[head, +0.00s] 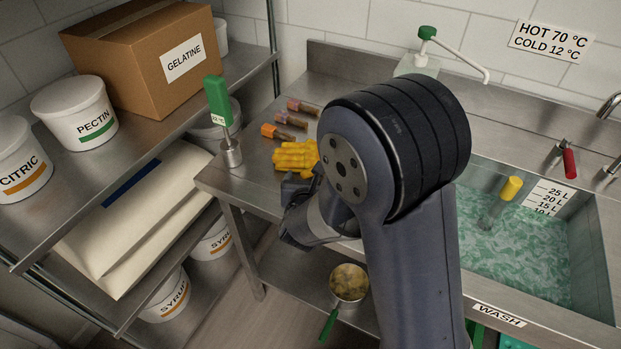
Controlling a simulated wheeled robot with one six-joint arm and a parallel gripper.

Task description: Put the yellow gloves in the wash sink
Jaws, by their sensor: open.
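The yellow gloves (294,156) lie on the steel counter, left of my arm. My arm hides their right end. My gripper (291,184) is at the near side of the gloves, low over the counter. It is open, with nothing seen between its fingers; my wrist partly hides it, and I cannot tell whether it touches the gloves. The wash sink (590,246) is at the right, marked WASH on its front edge.
A green-handled tool in a metal cup (231,152) stands left of the gloves. Several small-handled tools (292,119) lie behind them. A soap pump (427,50) and a red-handled tap (568,160) are at the back. Shelves with tubs (75,112) and a gelatine box (140,60) fill the left.

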